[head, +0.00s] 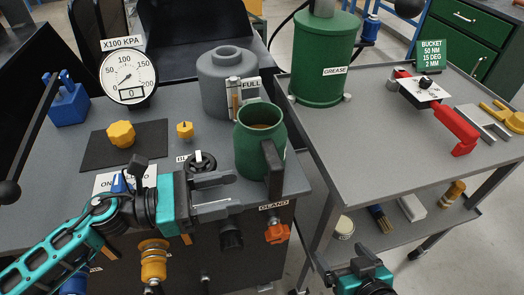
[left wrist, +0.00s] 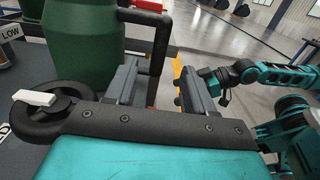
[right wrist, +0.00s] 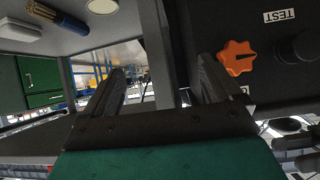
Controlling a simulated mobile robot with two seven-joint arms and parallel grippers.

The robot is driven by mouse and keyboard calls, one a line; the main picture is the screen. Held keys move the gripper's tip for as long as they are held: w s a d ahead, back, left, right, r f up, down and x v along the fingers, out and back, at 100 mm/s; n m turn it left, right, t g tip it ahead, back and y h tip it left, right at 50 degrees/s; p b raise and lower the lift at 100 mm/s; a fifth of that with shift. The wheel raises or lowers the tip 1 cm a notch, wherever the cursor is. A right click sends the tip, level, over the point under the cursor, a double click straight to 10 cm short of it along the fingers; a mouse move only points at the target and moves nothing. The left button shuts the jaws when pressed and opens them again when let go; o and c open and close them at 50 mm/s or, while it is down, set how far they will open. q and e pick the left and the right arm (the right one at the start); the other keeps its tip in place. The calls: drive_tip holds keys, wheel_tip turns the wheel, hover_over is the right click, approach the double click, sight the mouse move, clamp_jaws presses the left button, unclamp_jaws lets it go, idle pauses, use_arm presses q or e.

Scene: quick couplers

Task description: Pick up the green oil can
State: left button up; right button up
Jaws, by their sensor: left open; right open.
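The green oil can (head: 258,150) stands upright near the right edge of the left bench, open at the top with brownish contents. Its dark handle (head: 272,168) faces the front right. My left gripper (head: 236,192) is open, low beside the can's front. In the left wrist view the can (left wrist: 85,45) is at upper left, and its handle (left wrist: 161,50) shows in the gap between the fingers (left wrist: 156,85). I cannot tell whether they touch it. My right gripper (head: 352,262) is open and empty below the bench tops; its fingers also show in the right wrist view (right wrist: 160,85).
A black handwheel (head: 201,163) and a grey reservoir (head: 228,82) stand near the can. An orange knob (head: 277,233) is on the bench front. The right cart (head: 385,140) carries a green grease drum (head: 324,60) and a red-handled tool (head: 455,130). A gap separates bench and cart.

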sight(268, 182)
use_arm(q)
drive_tip(key=x, duration=0.5)
drive_tip(key=shift+a+r+p, duration=0.1)
drive_tip(key=shift+p, duration=0.3)
drive_tip(key=f+x, duration=0.1)
drive_tip(key=x, duration=0.5)
drive_tip(key=shift+p, duration=0.4)
clamp_jaws()
idle(0.4)
drive_tip(key=shift+r, duration=0.15)
